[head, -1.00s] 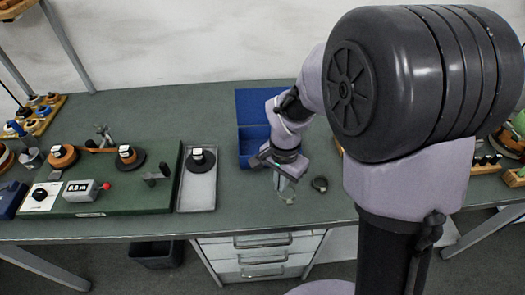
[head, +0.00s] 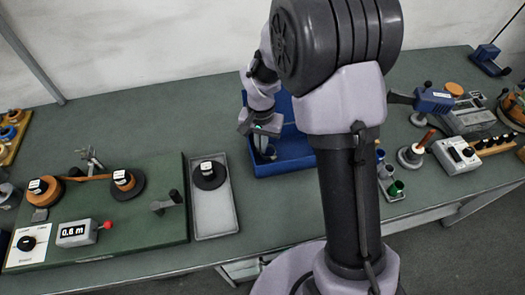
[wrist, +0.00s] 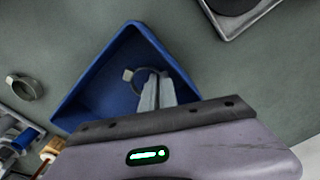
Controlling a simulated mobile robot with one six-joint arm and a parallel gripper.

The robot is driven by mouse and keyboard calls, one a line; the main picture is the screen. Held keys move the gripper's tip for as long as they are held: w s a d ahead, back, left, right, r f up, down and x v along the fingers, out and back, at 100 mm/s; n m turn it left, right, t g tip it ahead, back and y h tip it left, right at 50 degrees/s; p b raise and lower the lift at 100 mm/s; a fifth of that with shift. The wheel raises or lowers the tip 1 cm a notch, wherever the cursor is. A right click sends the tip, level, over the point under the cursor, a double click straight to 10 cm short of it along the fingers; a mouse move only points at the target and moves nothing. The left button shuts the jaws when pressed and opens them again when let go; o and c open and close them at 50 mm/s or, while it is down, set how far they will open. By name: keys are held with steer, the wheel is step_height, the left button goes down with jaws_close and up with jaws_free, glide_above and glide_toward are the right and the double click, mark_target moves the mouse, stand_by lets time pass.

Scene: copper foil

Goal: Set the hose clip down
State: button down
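The hose clip (wrist: 129,75), a thin grey ring with a small tab, is at my fingertips and shows partly behind them in the wrist view. My gripper (wrist: 157,78) has its two pale fingers close together on the clip's band. It points down into the blue bin (wrist: 84,100), over the bin's floor. In the head view my gripper (head: 264,143) is above the left part of the blue bin (head: 290,163). I cannot tell whether the clip touches the bin floor.
A grey tray (head: 215,215) with a black spool stands left of the bin. The bench (head: 130,108) behind the green board is clear.

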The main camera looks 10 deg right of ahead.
steer(key=shift+f, duration=0.8)
steer(key=shift+f, duration=0.1)
steer(key=shift+f, duration=0.15)
steer(key=c, duration=1.9)
jaws_free()
steer(key=shift+w, duration=0.1)
steer(key=shift+c, duration=0.2)
